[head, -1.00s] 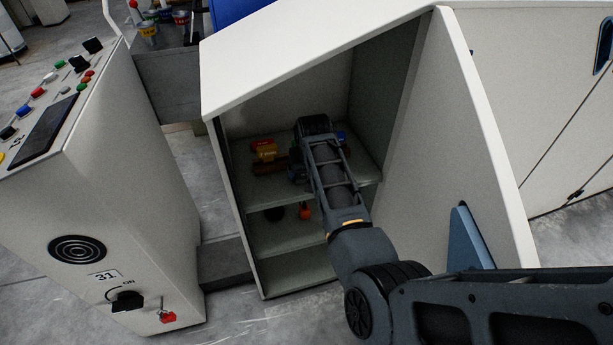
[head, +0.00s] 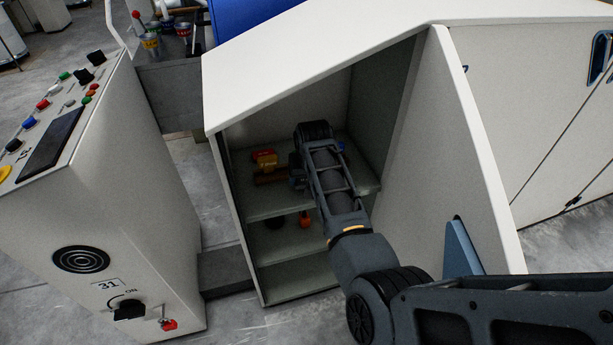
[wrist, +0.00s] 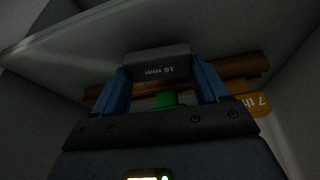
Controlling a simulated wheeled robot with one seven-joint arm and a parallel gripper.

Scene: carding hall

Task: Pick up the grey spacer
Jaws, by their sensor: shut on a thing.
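The grey spacer (wrist: 158,64) is a dark grey block with upside-down lettering that ends in "mm". In the wrist view it sits between the blue fingers of my gripper (wrist: 161,80), which are shut on it. In the head view my gripper (head: 297,170) is inside the open cabinet at the upper shelf (head: 262,207). The spacer cannot be made out there, and my own arm covers part of the shelf.
A brown bar (wrist: 110,92) lies beyond the spacer, with an orange tag (wrist: 249,105) at right.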

